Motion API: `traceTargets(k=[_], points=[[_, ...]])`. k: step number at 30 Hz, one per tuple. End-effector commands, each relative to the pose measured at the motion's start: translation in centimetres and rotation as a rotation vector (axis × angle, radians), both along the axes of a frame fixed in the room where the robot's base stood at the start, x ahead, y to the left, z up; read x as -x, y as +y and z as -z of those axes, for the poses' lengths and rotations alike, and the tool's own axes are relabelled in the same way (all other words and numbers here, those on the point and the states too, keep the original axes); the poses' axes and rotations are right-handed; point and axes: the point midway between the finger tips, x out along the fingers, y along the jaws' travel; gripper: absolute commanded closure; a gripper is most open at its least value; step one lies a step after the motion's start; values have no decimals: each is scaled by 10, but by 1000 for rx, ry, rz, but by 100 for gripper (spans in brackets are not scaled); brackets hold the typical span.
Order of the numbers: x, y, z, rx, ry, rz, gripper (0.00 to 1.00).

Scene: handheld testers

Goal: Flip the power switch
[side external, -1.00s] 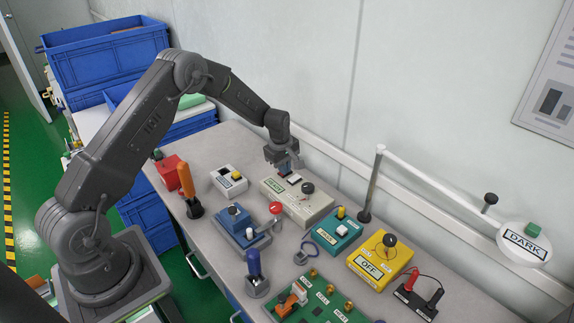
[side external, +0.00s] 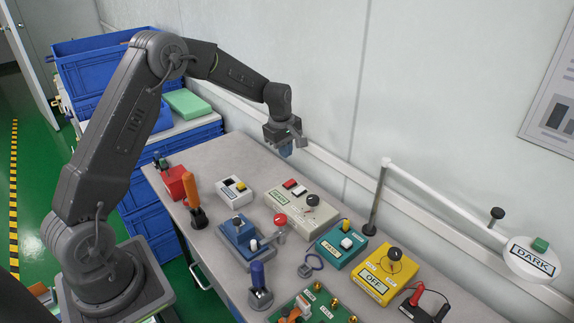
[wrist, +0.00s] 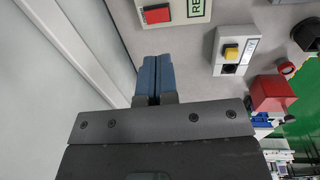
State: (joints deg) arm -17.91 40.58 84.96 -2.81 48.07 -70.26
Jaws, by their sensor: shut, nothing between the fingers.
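No part is readably marked as a power switch. In the wrist view I see the red button (wrist: 157,14) beyond my fingertips and the yellow button (wrist: 231,52) to the right. My gripper (side external: 286,151) is shut and empty, its blue fingers (wrist: 153,78) together, above and behind the beige box, clear of it.
The wall stands close behind my gripper. A white lamp arm (side external: 440,205) with a DARK sign (side external: 533,262) reaches across at right. A yellow OFF box (side external: 388,270), teal box (side external: 340,246), blue device (side external: 240,238) and orange-handled tool (side external: 191,190) crowd the bench.

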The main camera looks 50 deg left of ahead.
Motion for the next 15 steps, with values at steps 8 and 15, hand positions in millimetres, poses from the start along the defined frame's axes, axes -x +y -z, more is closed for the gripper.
traceTargets(k=[8,15], points=[[3,0,-26,0,0,-1,100],[3,0,-27,0,0,0,100]])
